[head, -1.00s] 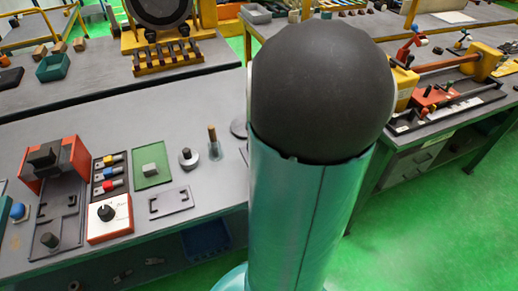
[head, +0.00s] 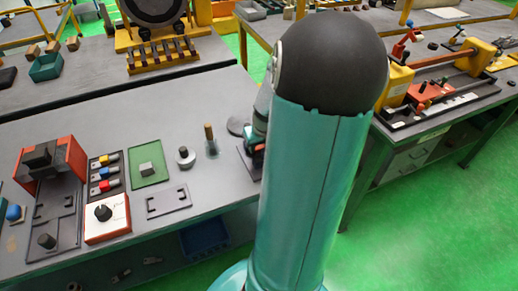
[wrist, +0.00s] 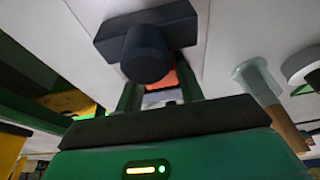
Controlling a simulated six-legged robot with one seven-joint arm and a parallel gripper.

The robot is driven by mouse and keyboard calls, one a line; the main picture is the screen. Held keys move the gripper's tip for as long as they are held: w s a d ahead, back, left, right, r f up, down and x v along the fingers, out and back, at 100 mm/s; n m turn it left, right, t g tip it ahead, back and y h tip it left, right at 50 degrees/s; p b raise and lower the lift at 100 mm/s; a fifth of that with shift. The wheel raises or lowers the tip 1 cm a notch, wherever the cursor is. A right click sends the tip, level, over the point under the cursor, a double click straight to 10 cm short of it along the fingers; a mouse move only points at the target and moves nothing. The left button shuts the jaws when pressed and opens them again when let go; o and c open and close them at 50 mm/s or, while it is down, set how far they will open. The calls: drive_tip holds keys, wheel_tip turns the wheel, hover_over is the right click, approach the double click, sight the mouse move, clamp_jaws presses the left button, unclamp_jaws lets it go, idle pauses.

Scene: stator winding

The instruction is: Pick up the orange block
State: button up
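A small patch of orange, likely the orange block (wrist: 184,75), shows in the wrist view between my two green fingers, close to the right one. A dark block with a round dark knob (wrist: 147,50) hides much of it. My gripper (wrist: 162,92) has its fingers apart, one on each side of the orange. I cannot tell whether they touch it. In the head view, a small orange-red spot (head: 258,152) shows beside my arm, over a dark plate (head: 247,164) on the bench. My arm hides most of that area.
On the grey bench (head: 215,85) a post (head: 210,138), a ringed knob (head: 185,157), a green tray (head: 138,172) and a flat bracket (head: 168,201) lie left of the dark plate. A second bench (head: 390,133) stands to the right.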

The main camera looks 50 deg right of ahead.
drive_tip(key=c, duration=0.3)
